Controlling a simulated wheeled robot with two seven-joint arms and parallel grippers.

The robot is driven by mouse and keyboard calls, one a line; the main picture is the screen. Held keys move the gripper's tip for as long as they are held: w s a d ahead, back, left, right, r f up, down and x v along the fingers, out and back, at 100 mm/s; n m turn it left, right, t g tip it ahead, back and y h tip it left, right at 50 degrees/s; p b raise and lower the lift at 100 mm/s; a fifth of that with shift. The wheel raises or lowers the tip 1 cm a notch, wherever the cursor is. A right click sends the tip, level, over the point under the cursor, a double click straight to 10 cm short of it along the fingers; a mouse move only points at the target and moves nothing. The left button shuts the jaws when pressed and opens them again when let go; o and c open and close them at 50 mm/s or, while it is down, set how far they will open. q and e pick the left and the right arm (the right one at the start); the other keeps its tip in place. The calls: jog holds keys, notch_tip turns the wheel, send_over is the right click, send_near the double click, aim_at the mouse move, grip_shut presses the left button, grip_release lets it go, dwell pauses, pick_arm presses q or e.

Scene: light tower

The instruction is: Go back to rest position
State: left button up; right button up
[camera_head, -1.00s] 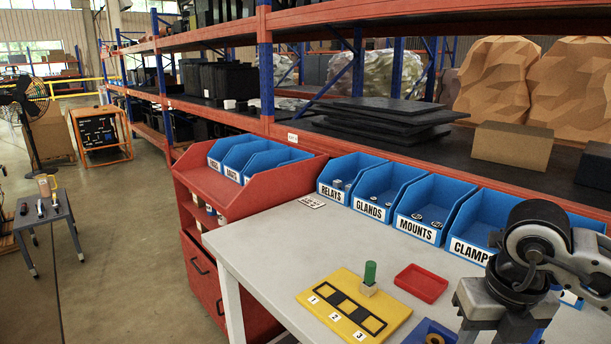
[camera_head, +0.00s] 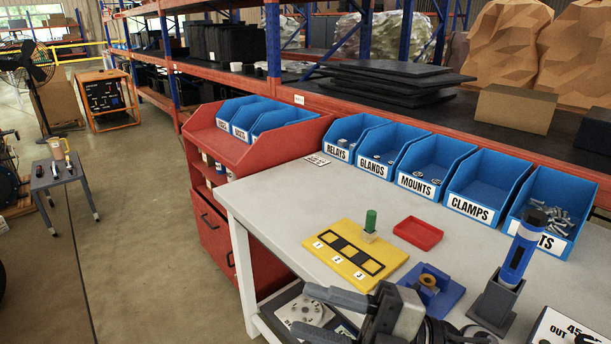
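My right gripper (camera_head: 338,314) shows at the bottom centre, in front of the table's front edge. Its fingers point left and look spread apart, with nothing seen between them. My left gripper is not in view. A yellow board (camera_head: 328,235) with places numbered 1, 2 and 3 lies on the grey table (camera_head: 287,207). A green peg (camera_head: 370,220) stands upright on a small tan block at the board's back edge. A blue fixture (camera_head: 444,293) with an orange ring lies to the right of the board. A blue and black tool (camera_head: 518,256) stands in a grey holder (camera_head: 495,303).
Blue labelled bins (camera_head: 473,208) line the table's back; the rightmost holds bolts. A red cabinet (camera_head: 205,210) adjoins the left end.

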jog(key=w+d+f+m+t+h, duration=0.2)
jog(key=d+f+m+t+h, duration=0.4)
jog(key=m, duration=0.5)
jog(key=w+d+f+m+t+h, duration=0.2)
jog(key=d+f+m+t+h, duration=0.1)
jog(key=f+m+t+h, duration=0.6)
jog(key=s+d+f+m+g+h, duration=0.2)
jog(key=s+d+f+m+g, duration=0.2)
jog(key=s+f+m+g, duration=0.3)
jog(key=s+f+g, duration=0.1)
jog(key=s+f, duration=0.2)
jog(key=f, duration=0.4)
jog(key=shift+s+g, duration=0.15)
jog(key=shift+g, duration=0.25)
